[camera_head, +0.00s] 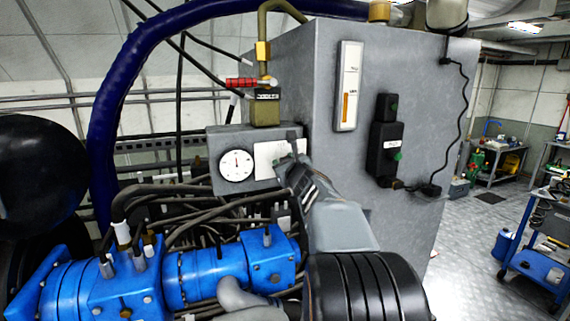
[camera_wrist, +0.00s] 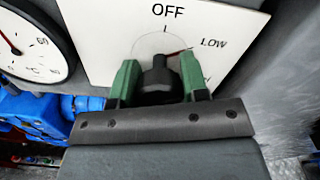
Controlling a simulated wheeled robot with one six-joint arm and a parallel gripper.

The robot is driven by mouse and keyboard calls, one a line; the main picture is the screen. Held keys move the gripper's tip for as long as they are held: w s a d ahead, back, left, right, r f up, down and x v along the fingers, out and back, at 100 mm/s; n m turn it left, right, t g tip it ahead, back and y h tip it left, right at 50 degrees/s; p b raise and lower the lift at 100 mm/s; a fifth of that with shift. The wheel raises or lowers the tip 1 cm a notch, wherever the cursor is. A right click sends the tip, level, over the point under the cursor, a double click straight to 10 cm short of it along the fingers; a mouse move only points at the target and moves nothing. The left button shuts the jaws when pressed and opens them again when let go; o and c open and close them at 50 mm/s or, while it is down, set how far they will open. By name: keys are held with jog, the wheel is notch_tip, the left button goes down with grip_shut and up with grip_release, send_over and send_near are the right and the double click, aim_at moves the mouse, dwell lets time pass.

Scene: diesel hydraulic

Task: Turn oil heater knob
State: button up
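The oil heater knob (camera_wrist: 158,82) is black and sits on a white dial plate (camera_wrist: 110,30) in the wrist view. The plate reads OFF at the top and LOW to the right, with a red mark near LOW. My gripper (camera_wrist: 158,78) has green fingertips, one on each side of the knob. I cannot tell whether they press on it. In the head view, the white plate (camera_head: 267,160) is on a grey box, and my gripper (camera_head: 294,163) reaches its right part. The knob is hidden there behind my gripper.
A round temperature gauge (camera_head: 236,165) is left of the plate. A large grey tank (camera_head: 430,120) stands behind, with a black switch box (camera_head: 384,150). Blue pump parts (camera_head: 205,275) and hoses crowd the space below. Open floor lies at the right.

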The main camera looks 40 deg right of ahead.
jog(key=c, duration=0.4)
jog(key=shift+c, duration=0.2)
jog(key=shift+f+b, duration=0.1)
jog(key=shift+b, duration=0.25)
jog(key=n+b, duration=0.3)
jog(key=shift+f, duration=0.15)
jog(key=n+b, duration=0.4)
jog(key=shift+n, duration=0.3)
jog(key=shift+r+n+b, duration=0.15)
jog(key=shift+n+b, duration=0.7)
jog(key=shift+n, duration=0.2)
jog(key=shift+r+n+b, duration=0.1)
jog(key=shift+n+b, duration=0.7)
jog(key=shift+n, duration=0.25)
jog(key=o, duration=0.9)
